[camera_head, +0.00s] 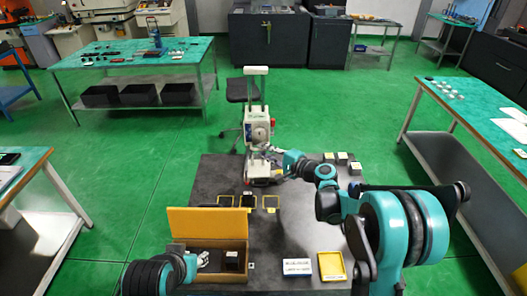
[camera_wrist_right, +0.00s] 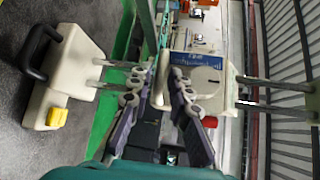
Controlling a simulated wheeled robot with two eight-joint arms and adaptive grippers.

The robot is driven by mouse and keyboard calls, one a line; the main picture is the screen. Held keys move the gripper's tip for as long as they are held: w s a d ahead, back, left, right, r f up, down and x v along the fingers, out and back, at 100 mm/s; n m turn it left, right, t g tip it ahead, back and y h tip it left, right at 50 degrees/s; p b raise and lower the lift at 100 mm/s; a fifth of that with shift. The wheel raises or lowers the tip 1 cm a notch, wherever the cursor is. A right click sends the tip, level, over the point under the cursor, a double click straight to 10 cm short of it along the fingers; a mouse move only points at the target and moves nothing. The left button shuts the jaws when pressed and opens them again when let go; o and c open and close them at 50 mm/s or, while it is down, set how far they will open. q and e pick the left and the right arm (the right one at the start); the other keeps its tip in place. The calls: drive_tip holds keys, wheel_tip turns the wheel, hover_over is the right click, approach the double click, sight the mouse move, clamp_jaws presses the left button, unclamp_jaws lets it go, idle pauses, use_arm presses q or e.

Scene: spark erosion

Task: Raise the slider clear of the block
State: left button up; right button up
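A small off-white machine (camera_head: 257,128) with a tall column and a red detail stands on the dark plate. I take its pale body to be the slider; the block under it cannot be told apart here. My right gripper (camera_head: 281,158) reaches in from the right to the machine's lower front. In the wrist view, tilted sideways, the fingers of my right gripper (camera_wrist_right: 160,88) flank a narrow beige part (camera_wrist_right: 158,88). I cannot tell if they press on it. Two metal rods (camera_wrist_right: 270,84) run through the machine.
On the dark plate (camera_head: 205,184) are yellow outlined squares, an open cardboard box (camera_head: 207,223), a white-blue box (camera_head: 297,267), a yellow tray (camera_head: 331,266) and small blocks (camera_head: 342,158). Green-topped tables (camera_head: 132,53) stand around. Green floor lies free at left.

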drive_tip(key=v, duration=1.1)
drive_tip(key=shift+s, duration=0.2)
use_arm(q)
wheel_tip(320, 180, down, 2)
drive_tip(key=shift+s+f+b, duration=0.1)
drive_tip(key=shift+b, duration=1)
use_arm(e)
drive_tip(key=s+f+n+g+h, duration=0.3)
drive_tip(key=s+n+h, duration=0.2)
drive_tip(key=s, duration=0.9)
use_arm(q)
drive_tip(key=shift+f+b, duration=0.9)
use_arm(e)
drive_tip(key=s+d+f+n+h, duration=0.2)
drive_tip(key=s+d, duration=0.1)
drive_tip(key=s, duration=0.2)
drive_tip(key=s+d+f+n+h, duration=0.1)
drive_tip(key=s+d+f+h, duration=0.1)
drive_tip(key=s, duration=0.3)
drive_tip(key=s+d+f+n+g+h, duration=0.1)
drive_tip(key=s+d+f+n+h, duration=0.1)
drive_tip(key=s+d, duration=0.2)
drive_tip(key=shift+s+n+h, duration=0.3)
drive_tip(key=shift+s, duration=0.5)
